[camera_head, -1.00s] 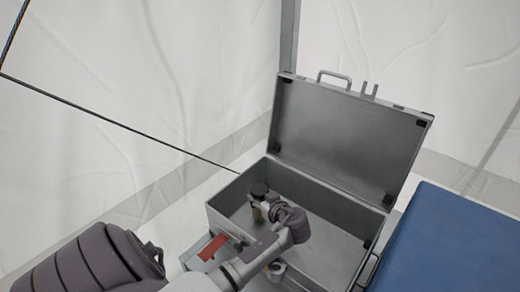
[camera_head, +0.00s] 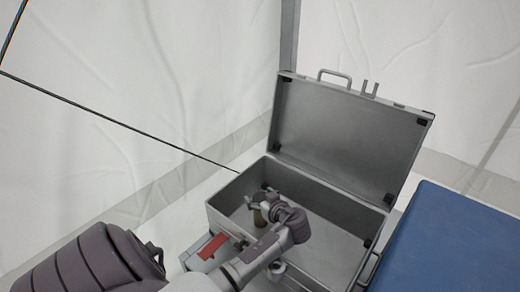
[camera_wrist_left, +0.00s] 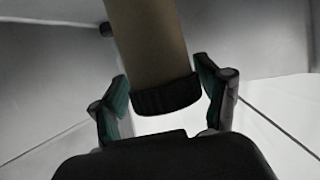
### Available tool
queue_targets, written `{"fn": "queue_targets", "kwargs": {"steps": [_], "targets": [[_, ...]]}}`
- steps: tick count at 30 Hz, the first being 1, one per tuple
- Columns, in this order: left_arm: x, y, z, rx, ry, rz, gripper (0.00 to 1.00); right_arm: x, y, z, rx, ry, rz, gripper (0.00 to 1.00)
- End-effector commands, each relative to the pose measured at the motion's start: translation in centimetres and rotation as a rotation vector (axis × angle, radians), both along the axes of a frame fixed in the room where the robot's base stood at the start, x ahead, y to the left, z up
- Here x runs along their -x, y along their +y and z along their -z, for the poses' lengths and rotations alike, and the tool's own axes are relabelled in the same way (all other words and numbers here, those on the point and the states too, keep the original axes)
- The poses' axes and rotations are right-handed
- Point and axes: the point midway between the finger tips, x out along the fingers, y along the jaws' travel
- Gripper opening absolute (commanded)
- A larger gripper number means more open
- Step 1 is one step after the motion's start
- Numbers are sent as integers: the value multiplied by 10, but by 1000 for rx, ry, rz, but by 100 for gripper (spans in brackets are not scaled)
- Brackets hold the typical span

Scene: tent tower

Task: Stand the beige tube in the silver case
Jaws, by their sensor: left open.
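The beige tube (camera_head: 258,216) stands inside the silver case (camera_head: 345,232), near its left end. Its lower part shows below my left gripper (camera_head: 265,194), which hides its top in the head view. In the left wrist view the tube (camera_wrist_left: 150,45) has a black cap (camera_wrist_left: 167,96) at the end nearest the palm. The open teal-padded fingers of my left gripper (camera_wrist_left: 164,84) are on either side of that capped end, with gaps visible beside the cap. The tube's far end is out of the wrist view. My right gripper is not in view.
The case's lid (camera_head: 350,135) stands open at the back. A blue surface (camera_head: 455,245) lies to the right of the case. A red piece (camera_head: 213,247) shows in front of the case, beside my left arm. White tent walls (camera_head: 130,110) enclose the area.

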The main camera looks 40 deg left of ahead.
Motion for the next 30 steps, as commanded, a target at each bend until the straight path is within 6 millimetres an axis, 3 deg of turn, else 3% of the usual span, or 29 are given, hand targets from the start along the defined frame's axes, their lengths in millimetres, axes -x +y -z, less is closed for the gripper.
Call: {"fn": "queue_targets", "kwargs": {"steps": [6, 13, 21, 30], "targets": [[0, 0, -3, 0, 1, 0, 75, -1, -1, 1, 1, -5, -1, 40], [0, 0, -16, -1, 0, 1, 75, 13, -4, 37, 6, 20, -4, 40], [18, -64, -38, 5, -1, 3, 75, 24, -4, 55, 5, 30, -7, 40], [30, -102, -55, 2, 0, 1, 75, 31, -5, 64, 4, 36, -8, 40]]}}
